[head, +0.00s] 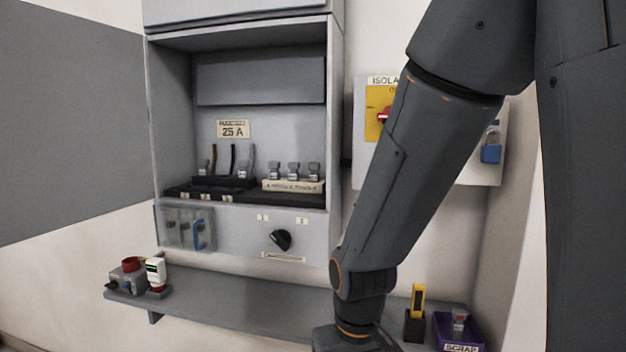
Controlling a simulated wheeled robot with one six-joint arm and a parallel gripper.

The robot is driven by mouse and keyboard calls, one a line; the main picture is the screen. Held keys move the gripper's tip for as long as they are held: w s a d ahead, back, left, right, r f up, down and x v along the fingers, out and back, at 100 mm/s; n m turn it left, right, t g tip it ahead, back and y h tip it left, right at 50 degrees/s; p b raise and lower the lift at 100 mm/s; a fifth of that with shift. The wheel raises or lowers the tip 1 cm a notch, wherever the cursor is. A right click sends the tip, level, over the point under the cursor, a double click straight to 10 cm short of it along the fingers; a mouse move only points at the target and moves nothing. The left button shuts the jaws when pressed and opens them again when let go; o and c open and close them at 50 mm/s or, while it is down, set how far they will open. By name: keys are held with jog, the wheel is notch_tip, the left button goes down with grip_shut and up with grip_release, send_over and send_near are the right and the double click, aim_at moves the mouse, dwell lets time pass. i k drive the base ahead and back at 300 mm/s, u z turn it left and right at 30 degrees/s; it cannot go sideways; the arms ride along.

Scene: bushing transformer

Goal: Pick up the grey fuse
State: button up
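In the head view, several small grey fuse-like pieces stand in the open cabinet (169,110). Three grey pieces (294,171) sit in a row on a cream labelled block (293,186). To their left, a grey piece (245,170) and a smaller one (204,166) stand at the black holder (222,183), with dark upright strips between them. Another grey piece (459,321) is in the purple SCRAP bin (476,334). I cannot tell which one is the grey fuse. My arm crosses the right side and leaves the bottom edge, so my gripper is out of frame.
A grey shelf (240,305) runs below the cabinet, its middle bare. A grey device with a red top (128,277) and a white device (156,271) stand at its left. A yellow tool (417,299) stands in a black holder. A blue padlock (491,148) hangs on the isolator box.

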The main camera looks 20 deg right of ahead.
aim_at(314, 167)
jog(key=u, duration=2.2)
jog(key=i, duration=1.15)
jog(key=z, duration=2.65)
